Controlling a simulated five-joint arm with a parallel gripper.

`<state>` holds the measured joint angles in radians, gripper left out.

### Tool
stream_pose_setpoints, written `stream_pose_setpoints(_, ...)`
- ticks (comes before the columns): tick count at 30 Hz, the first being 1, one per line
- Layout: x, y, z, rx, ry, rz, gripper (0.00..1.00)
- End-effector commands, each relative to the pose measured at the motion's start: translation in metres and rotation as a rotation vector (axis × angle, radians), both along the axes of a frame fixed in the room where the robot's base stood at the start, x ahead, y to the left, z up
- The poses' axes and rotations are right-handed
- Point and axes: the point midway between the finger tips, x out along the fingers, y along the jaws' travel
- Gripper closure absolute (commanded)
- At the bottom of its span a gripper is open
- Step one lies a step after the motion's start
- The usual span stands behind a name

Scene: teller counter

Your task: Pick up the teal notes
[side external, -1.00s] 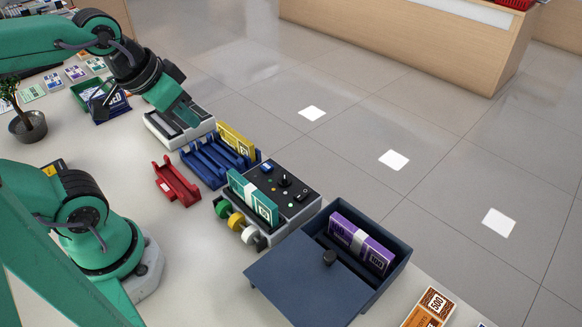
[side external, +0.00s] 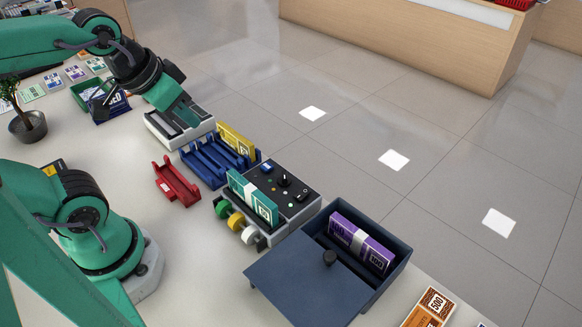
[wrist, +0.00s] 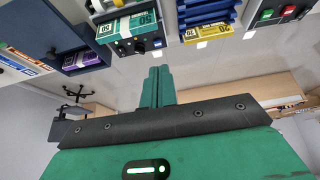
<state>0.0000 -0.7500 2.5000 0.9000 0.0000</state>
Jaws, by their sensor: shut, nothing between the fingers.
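The teal notes (side external: 253,198) are a banded bundle standing on edge on the near side of a dark-topped control box (side external: 290,190) in the side view. They also show at the upper left of the wrist view (wrist: 128,25). My gripper (side external: 190,114) is shut and empty. It is above the white slotted machine (side external: 163,134) at the back, well to the upper left of the teal notes in the side view. In the wrist view its closed fingers (wrist: 159,72) point up, below and right of the notes, with a clear gap.
A blue rack (side external: 203,167) holding yellow notes (side external: 236,141) stands between the machine and control box. A red holder (side external: 176,182) lies nearer. A partly open navy box (side external: 396,270) holds purple notes (side external: 361,241). A potted plant (side external: 28,127) stands left.

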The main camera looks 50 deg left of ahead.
Motion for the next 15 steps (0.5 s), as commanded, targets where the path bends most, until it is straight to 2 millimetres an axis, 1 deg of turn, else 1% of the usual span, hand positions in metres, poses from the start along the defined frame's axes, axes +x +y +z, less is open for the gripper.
stream_pose_setpoints(10,0.0000,0.0000,0.0000,0.000,0.000,0.000,1.00)
stream_pose_setpoints(14,0.0000,0.0000,0.0000,0.000,0.000,0.000,0.74)
stream_pose_setpoints(15,0.0000,0.0000,0.0000,0.000,0.000,0.000,0.67)
